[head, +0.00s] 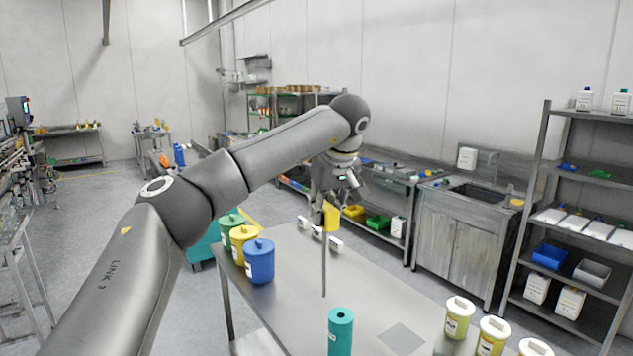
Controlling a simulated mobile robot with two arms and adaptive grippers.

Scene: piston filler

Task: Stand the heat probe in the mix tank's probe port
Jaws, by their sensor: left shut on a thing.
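My left gripper (322,208) is shut on the heat probe (324,262) above the steel table. The probe has a yellow head at the fingers and a thin grey rod that hangs down nearly upright. The rod's lower end is above and a little left of a teal cylinder (340,334), apart from it in the picture. The cylinder has a small dark hole in its top. I cannot make out a mix tank or its probe port for certain. My right gripper is not in view.
The steel table (295,262) bears green (231,230), yellow (243,244) and blue (259,261) lidded tubs at its left edge. Several pale yellow jars (459,318) stand front right. A flat grey square (401,338) lies near the cylinder. A sink cabinet (465,235) and a shelf rack (530,220) stand at right.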

